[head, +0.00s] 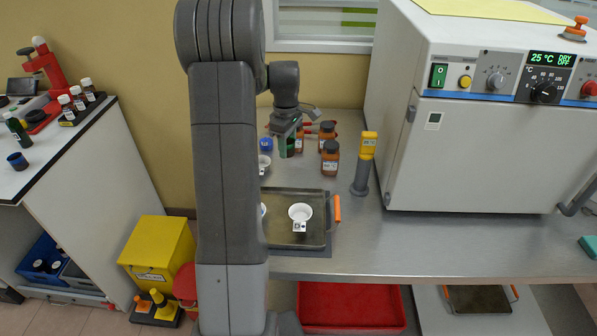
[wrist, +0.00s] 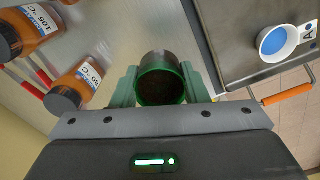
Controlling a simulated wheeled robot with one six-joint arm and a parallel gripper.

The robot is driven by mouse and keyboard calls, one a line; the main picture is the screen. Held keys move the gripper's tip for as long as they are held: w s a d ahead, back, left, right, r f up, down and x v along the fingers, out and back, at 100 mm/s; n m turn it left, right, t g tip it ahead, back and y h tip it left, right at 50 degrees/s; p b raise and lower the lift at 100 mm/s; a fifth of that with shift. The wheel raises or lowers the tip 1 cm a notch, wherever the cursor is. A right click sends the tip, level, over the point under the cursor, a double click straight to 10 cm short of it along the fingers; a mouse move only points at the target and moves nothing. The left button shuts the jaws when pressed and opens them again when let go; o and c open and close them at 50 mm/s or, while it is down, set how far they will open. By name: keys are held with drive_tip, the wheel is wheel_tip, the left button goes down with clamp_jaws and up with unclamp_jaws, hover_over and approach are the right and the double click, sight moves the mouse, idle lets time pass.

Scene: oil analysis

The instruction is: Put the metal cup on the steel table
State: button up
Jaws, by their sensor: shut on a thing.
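My gripper (head: 288,142) is over the back left part of the steel table (head: 420,233), partly behind my own arm in the head view. In the wrist view its green fingers are shut on a round, dark, hollow cup (wrist: 161,78), which looks like the metal cup. The cup's mouth faces the wrist camera and shows a dark inside and a greenish rim. I cannot tell whether its base touches the table.
Brown bottles (head: 330,158) stand close to my gripper. A dark tray (head: 318,240) with orange handles holds a white cup (head: 300,212). A yellow-topped device (head: 366,160) and a large white oven (head: 480,150) stand right. The table front is clear.

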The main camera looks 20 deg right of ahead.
sight(288, 177)
wheel_tip(288, 177, down, 9)
drive_tip(key=shift+f+p, duration=0.1)
drive_tip(key=shift+p, duration=0.35)
drive_tip(key=shift+f, duration=0.15)
drive_tip(key=o, duration=1)
drive_tip(key=shift+c, duration=0.2)
wheel_tip(288, 177, up, 12)
drive_tip(key=shift+r+b, duration=0.2)
drive_tip(key=shift+b, duration=0.35)
